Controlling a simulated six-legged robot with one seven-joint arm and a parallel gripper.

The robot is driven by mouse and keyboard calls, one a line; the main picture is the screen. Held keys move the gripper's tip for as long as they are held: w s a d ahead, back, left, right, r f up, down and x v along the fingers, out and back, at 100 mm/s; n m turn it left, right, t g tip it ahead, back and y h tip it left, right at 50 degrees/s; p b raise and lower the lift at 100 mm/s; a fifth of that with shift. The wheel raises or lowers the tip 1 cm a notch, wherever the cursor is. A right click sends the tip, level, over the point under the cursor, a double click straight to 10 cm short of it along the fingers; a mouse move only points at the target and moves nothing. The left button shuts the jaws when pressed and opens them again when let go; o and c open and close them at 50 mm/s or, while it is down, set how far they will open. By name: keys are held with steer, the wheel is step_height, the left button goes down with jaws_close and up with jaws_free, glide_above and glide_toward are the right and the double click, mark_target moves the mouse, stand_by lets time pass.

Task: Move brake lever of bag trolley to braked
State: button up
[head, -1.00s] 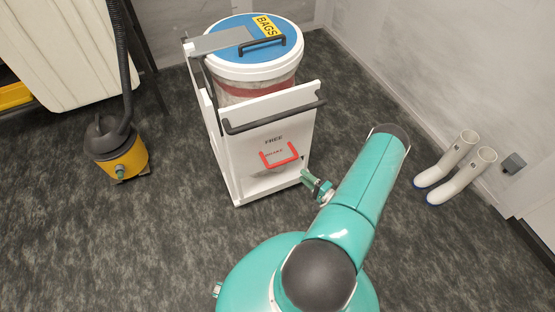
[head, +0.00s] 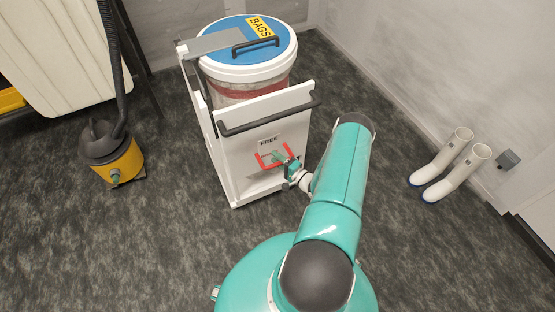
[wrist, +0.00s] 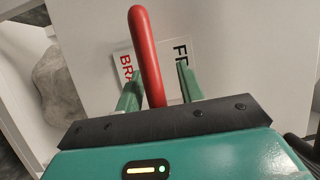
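The white bag trolley (head: 237,172) stands upright on the floor in the middle of the head view. Its brake lever is a red U-shaped bar (head: 259,160) low on the near panel, just below the word FREE. In the wrist view the red lever (wrist: 146,45) runs up between my two green fingers. My gripper (wrist: 160,92) is open around it, with a gap visible on the right side; contact on the left side is unclear. In the head view my gripper (head: 281,158) is at the lever and hides its right part.
A lidded bin marked BAGS (head: 222,68) sits in the trolley, behind a dark push handle (head: 268,119). A yellow and black vacuum (head: 112,160) stands left. Open floor lies on both sides.

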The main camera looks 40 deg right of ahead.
jaws_close()
steer(key=shift+s+f, duration=0.1)
steer(key=shift+f, duration=0.35)
steer(key=shift+w+d+f, duration=0.1)
steer(key=shift+w+f, duration=0.05)
steer(key=shift+f, duration=0.6)
steer(key=shift+w+f, duration=0.1)
steer(key=shift+f, duration=0.6)
stand_by(1.2)
